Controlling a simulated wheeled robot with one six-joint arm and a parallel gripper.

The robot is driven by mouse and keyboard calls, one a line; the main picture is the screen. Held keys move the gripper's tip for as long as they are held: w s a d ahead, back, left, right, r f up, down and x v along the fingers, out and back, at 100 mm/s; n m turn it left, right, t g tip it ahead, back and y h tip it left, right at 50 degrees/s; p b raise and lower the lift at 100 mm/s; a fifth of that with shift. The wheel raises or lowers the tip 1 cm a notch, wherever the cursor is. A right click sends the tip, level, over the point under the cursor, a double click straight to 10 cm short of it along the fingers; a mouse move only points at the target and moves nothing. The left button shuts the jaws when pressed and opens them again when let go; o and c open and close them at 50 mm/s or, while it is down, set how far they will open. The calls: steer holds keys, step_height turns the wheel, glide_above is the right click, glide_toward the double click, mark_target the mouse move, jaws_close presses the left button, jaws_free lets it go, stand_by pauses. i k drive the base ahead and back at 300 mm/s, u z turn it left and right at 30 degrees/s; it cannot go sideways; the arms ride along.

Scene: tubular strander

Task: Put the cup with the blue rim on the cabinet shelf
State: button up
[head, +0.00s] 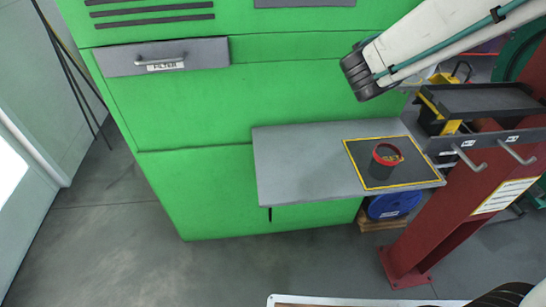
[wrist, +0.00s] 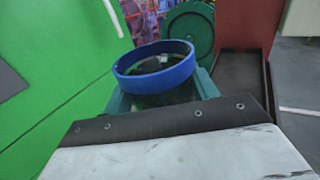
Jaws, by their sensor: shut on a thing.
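The cup with the blue rim (wrist: 158,79) is in the wrist view, between the teal fingers of my gripper (wrist: 162,93). My gripper is shut on it, and the fingers hide part of its dark body. I see into its open top. The head view shows neither this cup nor my fingertips, only part of my arm at the upper right. A grey shelf (head: 300,165) juts from the green cabinet (head: 200,115) in the head view. A black mat with a yellow border (head: 365,177) covers its right end.
A dark cup with a red rim (head: 382,166) stands on the mat. The shelf's left part is bare. A red post (head: 432,215) with hooks and a black tray (head: 485,99) stand to the right. A blue reel (head: 392,205) is under the shelf.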

mark_target(299, 159)
steer(key=u, duration=2.75)
steer(key=k, duration=0.85)
steer(key=z, duration=1.3)
steer(key=i, duration=0.3)
steer(key=u, duration=0.05)
